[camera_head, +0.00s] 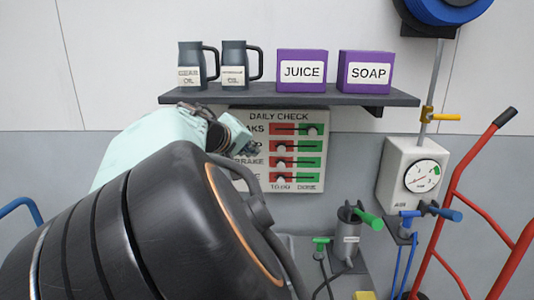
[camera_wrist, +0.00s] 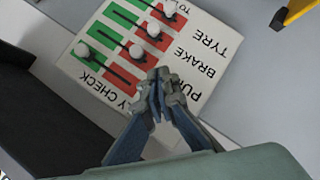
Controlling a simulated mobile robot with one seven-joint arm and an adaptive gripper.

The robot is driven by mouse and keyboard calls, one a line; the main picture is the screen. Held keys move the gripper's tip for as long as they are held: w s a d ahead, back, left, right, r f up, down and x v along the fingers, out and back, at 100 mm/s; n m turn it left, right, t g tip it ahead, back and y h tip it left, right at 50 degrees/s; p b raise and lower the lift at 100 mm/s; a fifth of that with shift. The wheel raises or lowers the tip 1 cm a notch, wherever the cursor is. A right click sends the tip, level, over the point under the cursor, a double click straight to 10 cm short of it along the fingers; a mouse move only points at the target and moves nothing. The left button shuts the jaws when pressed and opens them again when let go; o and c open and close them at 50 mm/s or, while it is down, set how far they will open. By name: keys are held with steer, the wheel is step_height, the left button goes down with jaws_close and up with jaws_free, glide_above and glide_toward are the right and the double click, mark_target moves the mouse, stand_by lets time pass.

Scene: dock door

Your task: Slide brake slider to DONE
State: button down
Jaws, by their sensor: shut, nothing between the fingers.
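The DAILY CHECK board (camera_head: 318,190) hangs on the wall under the shelf, with sliders running from red TO DO at left to green DONE at right. The brake slider knob (camera_head: 281,163) is at the red end of its row; it also shows in the wrist view (camera_wrist: 153,29). The top row's knob (camera_head: 312,130) is on green. The pump knob (camera_head: 279,147) and tyre knob (camera_head: 280,180) are on red. My gripper (camera_head: 252,148) is shut and empty at the board's left side, over the upper labels. In the wrist view its fingertips (camera_wrist: 158,76) are beside the pump knob; contact is unclear.
A dark shelf (camera_head: 290,96) above the board carries two jugs (camera_head: 192,65) and purple JUICE (camera_head: 302,88) and SOAP boxes (camera_head: 365,84). A gauge box (camera_head: 400,165), a green-handled canister (camera_head: 347,238) and a red hand truck (camera_head: 462,180) stand at right.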

mark_target(281, 165)
steer(key=shift+w+d+f+p, duration=0.25)
steer(key=shift+w+d+f, duration=0.7)
steer(key=shift+w+f, duration=0.25)
steer(key=shift+w+d+f+p, duration=0.25)
steer(key=shift+w+d+f, duration=0.65)
steer(key=shift+w+f, duration=0.35)
steer(key=shift+w+d+f+p, duration=0.25)
steer(key=shift+w+d+f, duration=0.75)
steer(key=shift+w, duration=0.35)
steer(key=d+b, duration=0.3)
steer(key=d, duration=0.6)
steer(key=shift+d+b, duration=0.25)
steer(key=shift+b, duration=0.05)
